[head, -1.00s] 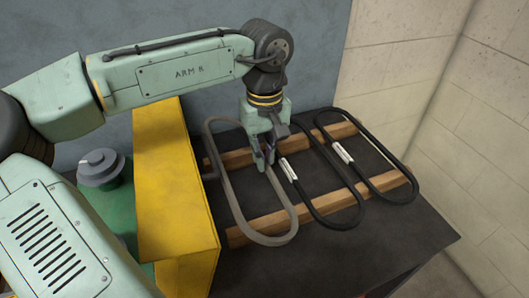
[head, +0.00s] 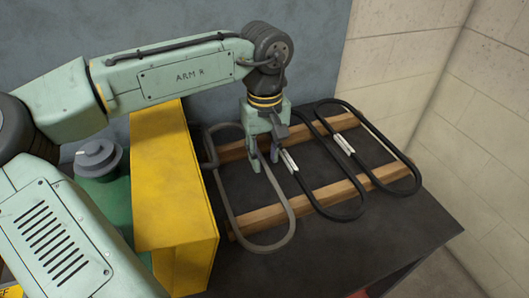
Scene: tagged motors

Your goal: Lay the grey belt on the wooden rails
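The grey belt (head: 226,199) is a long loop lying across the two wooden rails (head: 318,194), at the left end of the row. Its far end is partly behind my gripper and its near end reaches past the front rail. My gripper (head: 265,162) points down over the belt's right strand. Its fingers are spread, one to each side of that strand, and it looks open. Whether a finger still touches the belt cannot be told.
Two black belts with white tags (head: 289,160) (head: 344,143) lie across the rails to the right, the nearer close to my gripper. A yellow box (head: 175,190) stands close on the left, with a green and grey motor (head: 98,160) beyond. The dark table (head: 300,262) is bare in front.

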